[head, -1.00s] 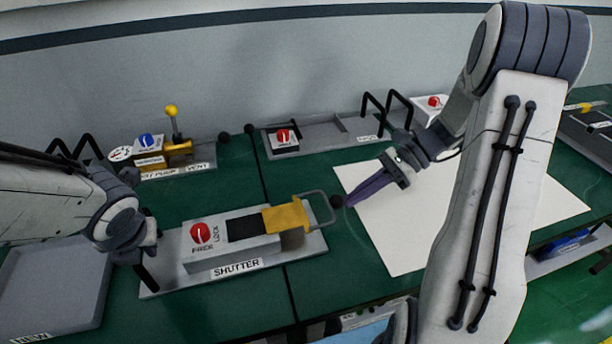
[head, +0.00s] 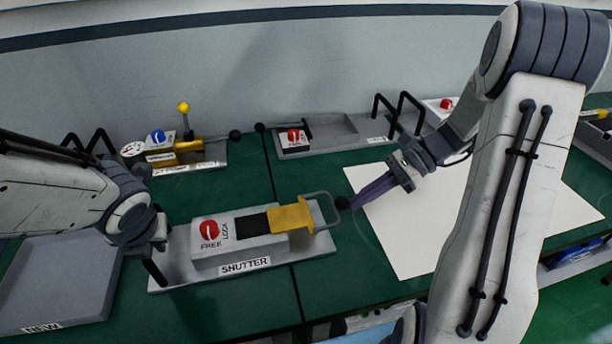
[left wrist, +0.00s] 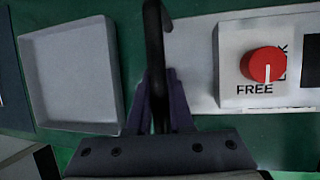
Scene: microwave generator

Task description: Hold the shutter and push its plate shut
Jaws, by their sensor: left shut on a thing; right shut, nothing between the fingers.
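The shutter (head: 244,265) is a grey base with a raised block, a red knob (head: 210,230) with its mark toward FREE, and a dark window (head: 252,224). Its yellow plate (head: 289,217) sits at the block's right, partly out, with a wire loop and a black ball (head: 342,203) at the right end. My left gripper (head: 153,246) is shut on the shutter's black handle (left wrist: 155,45) at the left end, in the left wrist view too. My right gripper (head: 355,206) is shut and empty, its purple tips at the ball; contact is hard to tell.
A grey tray marked NEW (head: 55,280) lies left of the shutter. A white sheet (head: 420,225) lies under my right gripper.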

